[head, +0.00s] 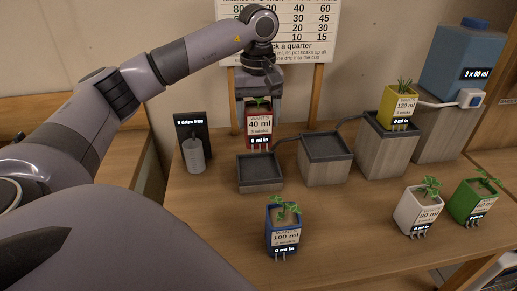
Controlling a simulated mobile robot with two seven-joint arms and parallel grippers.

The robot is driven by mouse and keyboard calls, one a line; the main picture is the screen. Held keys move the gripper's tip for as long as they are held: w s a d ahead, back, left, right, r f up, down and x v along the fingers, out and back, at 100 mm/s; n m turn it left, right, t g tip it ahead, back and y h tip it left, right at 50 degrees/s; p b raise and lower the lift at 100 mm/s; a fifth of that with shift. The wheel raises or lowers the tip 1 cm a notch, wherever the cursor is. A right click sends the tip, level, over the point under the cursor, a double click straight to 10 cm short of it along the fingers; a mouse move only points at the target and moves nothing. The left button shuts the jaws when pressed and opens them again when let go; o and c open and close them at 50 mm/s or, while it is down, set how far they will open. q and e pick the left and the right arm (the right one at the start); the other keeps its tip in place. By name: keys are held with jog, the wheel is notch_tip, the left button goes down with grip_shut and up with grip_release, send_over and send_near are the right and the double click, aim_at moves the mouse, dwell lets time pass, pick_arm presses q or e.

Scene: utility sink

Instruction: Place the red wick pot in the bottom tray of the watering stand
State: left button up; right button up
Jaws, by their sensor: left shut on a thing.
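The red wick pot (259,141), with a small green plant and a white label reading 40 ml, is in my left gripper (259,101). The gripper points down and is shut on the pot. The pot is above and a little behind the bottom tray (260,185) of the watering stand, the lowest and leftmost of its stepped wooden blocks. That dark tray is empty. The middle tray (325,146) is also empty. The yellow pot (398,102) stands on the highest tray block (383,152). My right gripper is not in view.
A blue water tank (464,58) stands at the back right. A grey cylinder (194,155) and a black sign (187,126) are left of the stand. Blue (283,232), white (416,213) and green (469,203) pots stand in front. The board (290,27) is behind.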

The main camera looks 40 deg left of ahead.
aim_at(258, 107)
pick_arm(q)
notch_tip(258, 107, down, 8)
jog(key=shift+f, duration=0.1)
dwell(0.4)
jog(key=shift+f, duration=0.25)
jog(key=o, duration=1.2)
jog(key=shift+r, duration=0.15)
notch_tip(258, 107, up, 12)
jog(key=shift+r, duration=0.1)
